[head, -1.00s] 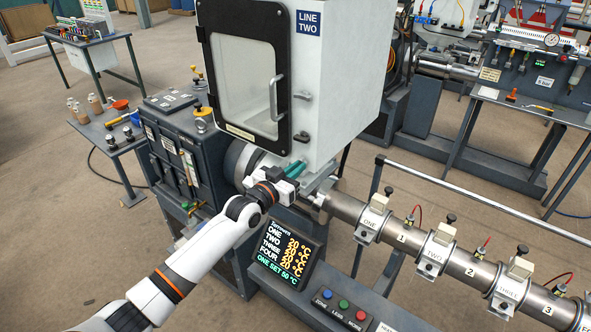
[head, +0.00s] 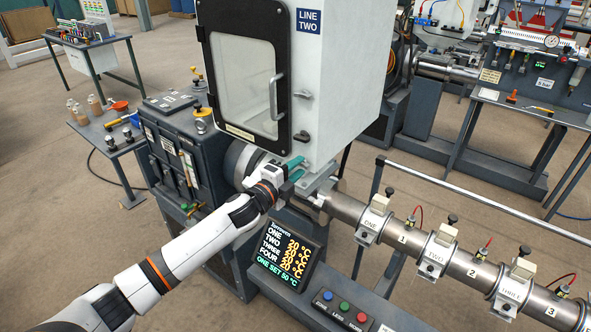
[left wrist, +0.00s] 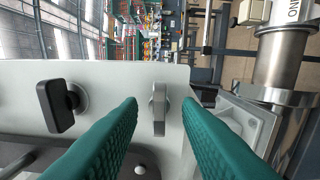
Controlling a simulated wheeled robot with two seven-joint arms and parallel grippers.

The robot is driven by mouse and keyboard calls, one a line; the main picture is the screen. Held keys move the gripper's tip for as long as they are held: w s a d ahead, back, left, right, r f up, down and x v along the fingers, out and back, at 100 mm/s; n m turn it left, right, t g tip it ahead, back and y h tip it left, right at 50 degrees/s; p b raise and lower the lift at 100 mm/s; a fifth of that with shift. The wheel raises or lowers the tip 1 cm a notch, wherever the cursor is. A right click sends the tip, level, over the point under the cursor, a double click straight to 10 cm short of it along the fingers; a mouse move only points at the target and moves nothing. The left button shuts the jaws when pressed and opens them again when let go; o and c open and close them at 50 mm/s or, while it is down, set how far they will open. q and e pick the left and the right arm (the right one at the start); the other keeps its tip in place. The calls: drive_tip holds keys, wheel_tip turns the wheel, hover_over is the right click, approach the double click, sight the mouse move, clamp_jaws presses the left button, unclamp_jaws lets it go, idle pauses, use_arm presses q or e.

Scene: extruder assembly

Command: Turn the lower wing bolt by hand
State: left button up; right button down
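A grey metal wing bolt (left wrist: 159,108) stands out from the pale cabinet face in the left wrist view. My left gripper (left wrist: 160,100) is open, with one teal finger on each side of it. I see gaps between both fingers and the bolt. A black knob (left wrist: 56,106) sits on the same face, left of the fingers. In the head view, the open left gripper (head: 297,167) is at the bottom of the white cabinet's side, under a dark knob (head: 301,136). The wing bolt between the fingers cannot be made out there. My right gripper is not in view.
The white cabinet (head: 345,60) with a windowed door stands above the gripper. The metal barrel (head: 345,207) with clamps runs off to the right. A temperature display (head: 287,252) and a button panel (head: 342,310) are below.

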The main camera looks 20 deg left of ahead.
use_arm(q)
drive_tip(key=shift+p+v, duration=0.65)
drive_tip(key=shift+v, duration=2.4)
